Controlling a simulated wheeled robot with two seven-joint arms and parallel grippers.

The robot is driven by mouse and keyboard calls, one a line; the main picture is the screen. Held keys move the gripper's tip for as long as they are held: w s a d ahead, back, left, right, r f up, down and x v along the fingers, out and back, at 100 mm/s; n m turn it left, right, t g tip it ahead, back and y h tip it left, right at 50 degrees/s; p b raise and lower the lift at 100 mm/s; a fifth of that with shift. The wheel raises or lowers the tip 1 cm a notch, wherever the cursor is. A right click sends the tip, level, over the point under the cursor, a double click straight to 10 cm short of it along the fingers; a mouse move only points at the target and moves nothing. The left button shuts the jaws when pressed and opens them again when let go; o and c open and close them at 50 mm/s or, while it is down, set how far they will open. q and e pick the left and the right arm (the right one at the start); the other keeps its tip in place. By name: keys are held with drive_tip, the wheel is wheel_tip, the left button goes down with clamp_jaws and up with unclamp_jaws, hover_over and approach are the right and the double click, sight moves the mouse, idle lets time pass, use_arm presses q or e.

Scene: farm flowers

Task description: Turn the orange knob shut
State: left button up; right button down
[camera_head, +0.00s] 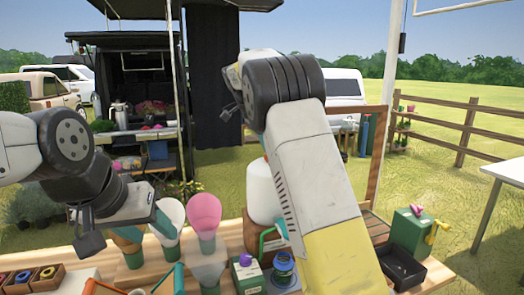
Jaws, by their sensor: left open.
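I cannot make out a clearly orange knob. A green box (409,232) on the right of the wooden table has a yellow tap-like handle (434,234) on its side and a pink knob (416,210) on top. A white jug (263,192) stands at the middle, partly behind my right arm. My left gripper (128,232) is open and empty over the left of the table, beside the coloured cones.
Pink and white cones (204,212) stand left of the jug. A small green box with a purple cap (246,272) and a blue-topped item (284,268) stand at the front. A black tray (403,268) lies at the right. Small wooden boxes (47,277) sit at the left.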

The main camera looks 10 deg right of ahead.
idle(0.3)
drive_tip(key=c, duration=1.5)
unclamp_jaws()
drive_tip(key=v, duration=0.8)
drive_tip(key=shift+w, duration=0.1)
